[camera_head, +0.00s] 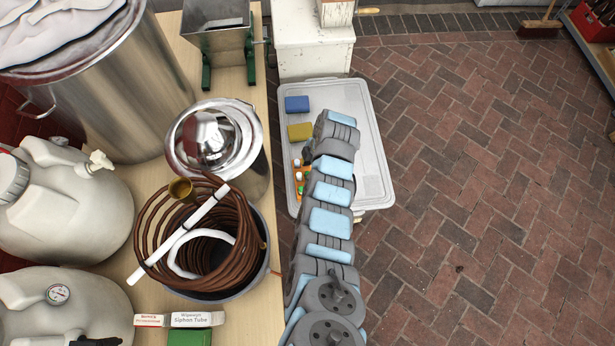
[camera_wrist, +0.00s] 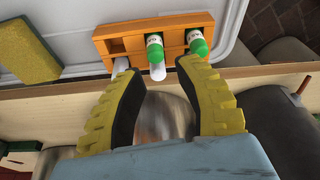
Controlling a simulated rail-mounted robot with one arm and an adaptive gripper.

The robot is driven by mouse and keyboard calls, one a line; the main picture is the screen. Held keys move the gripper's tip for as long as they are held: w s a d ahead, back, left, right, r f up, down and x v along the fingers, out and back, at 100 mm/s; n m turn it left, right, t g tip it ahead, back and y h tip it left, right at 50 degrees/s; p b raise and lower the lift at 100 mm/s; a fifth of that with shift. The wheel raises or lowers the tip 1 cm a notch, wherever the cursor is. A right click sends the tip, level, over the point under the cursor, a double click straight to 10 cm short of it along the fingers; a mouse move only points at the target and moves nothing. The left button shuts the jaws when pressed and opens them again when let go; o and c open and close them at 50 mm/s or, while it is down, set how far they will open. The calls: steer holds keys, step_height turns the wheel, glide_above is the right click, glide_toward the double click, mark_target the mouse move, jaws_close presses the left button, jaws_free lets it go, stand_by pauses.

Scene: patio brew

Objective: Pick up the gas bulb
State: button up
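An orange rack (camera_wrist: 122,46) with several slots lies across the top of the wrist view. Two green-and-white gas bulbs sit in it, one in the middle (camera_wrist: 155,48) and one to its right (camera_wrist: 197,43). A pale tip (camera_wrist: 121,65) shows at the left slot. My gripper (camera_wrist: 160,74) is open and empty, its yellow fingers pointing at the rack. The middle bulb's pale end lies between the fingertips. The right finger overlaps the lower part of the right bulb. In the head view my arm partly covers the rack (camera_head: 297,165), and the gripper is hidden.
The rack is on a pale plastic lid (camera_head: 368,150) with a blue sponge (camera_head: 297,104) and a yellow sponge (camera_head: 300,131). A wooden table (camera_head: 258,120) left of it carries a steel pot (camera_head: 217,150) and a brown coil (camera_head: 160,235).

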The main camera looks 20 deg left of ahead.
mark_target(307, 174)
steer(key=shift+w+f+b, duration=0.15)
steer(key=shift+f+b, duration=0.65)
steer(key=shift+f, duration=0.45)
steer(key=shift+b+x, duration=0.65)
steer(key=shift+x, duration=0.4)
steer(key=shift+a+f, duration=0.15)
steer(key=shift+f, duration=0.45)
steer(key=shift+r, duration=0.1)
jaws_close()
